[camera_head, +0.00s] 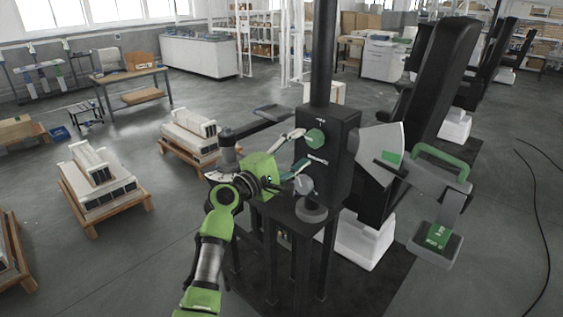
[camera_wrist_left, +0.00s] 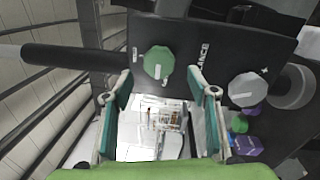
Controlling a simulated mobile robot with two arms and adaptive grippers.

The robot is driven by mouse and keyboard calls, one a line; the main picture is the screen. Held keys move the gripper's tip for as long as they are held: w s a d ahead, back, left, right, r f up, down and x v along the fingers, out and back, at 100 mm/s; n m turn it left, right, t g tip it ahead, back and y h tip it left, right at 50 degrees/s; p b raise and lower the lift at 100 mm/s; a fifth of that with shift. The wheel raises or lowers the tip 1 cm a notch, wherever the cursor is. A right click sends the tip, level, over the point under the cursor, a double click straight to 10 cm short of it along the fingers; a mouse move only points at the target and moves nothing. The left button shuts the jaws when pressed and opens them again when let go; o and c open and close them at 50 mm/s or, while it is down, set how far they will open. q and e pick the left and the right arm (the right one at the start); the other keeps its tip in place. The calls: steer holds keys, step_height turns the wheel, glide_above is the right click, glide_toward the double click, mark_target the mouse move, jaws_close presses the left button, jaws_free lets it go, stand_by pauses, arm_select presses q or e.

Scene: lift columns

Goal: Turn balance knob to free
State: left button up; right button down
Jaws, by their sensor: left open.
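A black control box (camera_head: 342,128) stands on a black stand. It carries a green, many-sided knob (camera_head: 316,138) and, lower down, a grey knob (camera_head: 303,183). In the left wrist view, the green knob (camera_wrist_left: 158,60) has a short white mark near its lower edge, and white lettering reading like "BALANCE" is to its right. The grey knob (camera_wrist_left: 247,89) has a slanted white line. My left gripper (camera_wrist_left: 160,82) is open and empty, its fingers spread below and either side of the green knob, apparently apart from it. In the head view, my left gripper (camera_head: 291,153) faces the box.
A black post (camera_head: 323,50) rises from the box. A grey cylinder (camera_head: 228,150) stands left of my gripper. At right are a green handle (camera_head: 440,165) and a grey block (camera_head: 434,245). Pallets with white columns (camera_head: 100,180) lie at left; floor between is clear.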

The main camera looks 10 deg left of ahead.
arm_select(q)
steer(key=v, duration=0.7)
steer(key=shift+s, duration=0.25)
steer(key=shift+a+f, duration=0.1)
